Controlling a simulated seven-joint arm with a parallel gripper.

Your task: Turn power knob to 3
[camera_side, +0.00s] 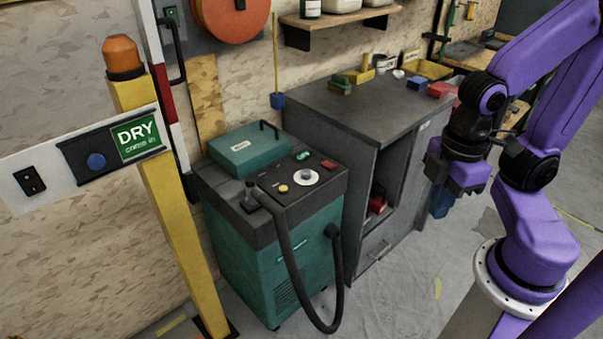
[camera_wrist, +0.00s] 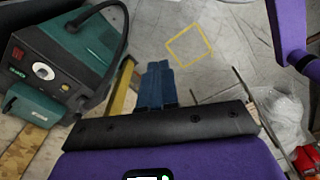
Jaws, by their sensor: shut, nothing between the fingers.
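The power knob (camera_side: 306,175) is a small grey knob on a white dial, on the black top panel of a teal machine (camera_side: 308,245). In the wrist view the white dial (camera_wrist: 43,71) shows at the left, on the same machine (camera_wrist: 92,40). The knob's setting and the dial numbers are too small to read. My gripper (camera_side: 439,211) hangs to the right of the machine, past the grey cabinet, well apart from the knob. Its blue fingers (camera_wrist: 155,68) are together, point down toward the floor and hold nothing.
A black hose (camera_side: 300,275) loops over the machine's front. A green display (camera_side: 302,155), red switch (camera_side: 330,165) and yellow button (camera_side: 283,188) are near the knob. A yellow post (camera_side: 170,200) stands left.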

